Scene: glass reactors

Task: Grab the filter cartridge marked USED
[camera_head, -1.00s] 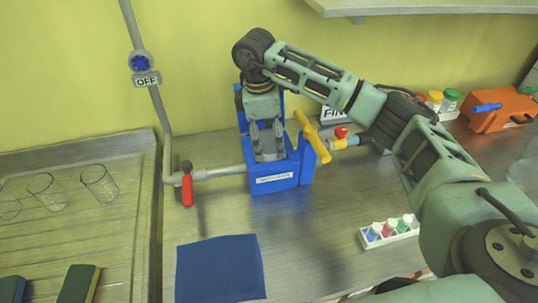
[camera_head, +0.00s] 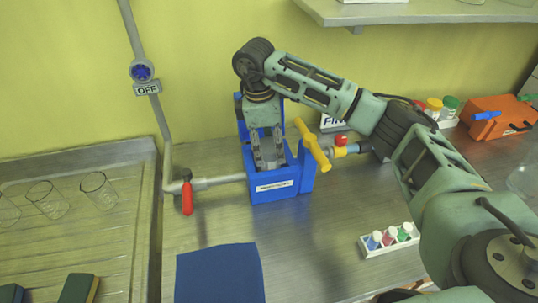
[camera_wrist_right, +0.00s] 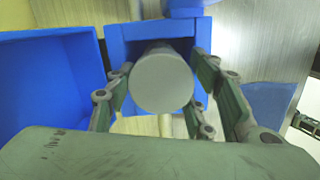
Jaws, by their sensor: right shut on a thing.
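The blue filter housing (camera_head: 273,190) stands open on the bench with a white label on its front. My right gripper (camera_head: 267,158) reaches down into its open top. In the right wrist view, the gripper (camera_wrist_right: 161,90) is shut on a plain grey cylinder, the filter cartridge (camera_wrist_right: 161,82), with fingers on both sides. The cartridge is at the mouth of the housing (camera_wrist_right: 122,45); I cannot tell how deep it sits. Its round end faces the camera and no USED mark can be read. My left gripper is out of view.
A yellow-handled valve (camera_head: 312,145) stands close right of the housing. A red-handled valve (camera_head: 187,195) is on the pipe at left. A blue cloth (camera_head: 220,273) lies in front. A vial rack (camera_head: 390,238) is at right, under my arm's side. The sink tray (camera_head: 75,200) holds beakers.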

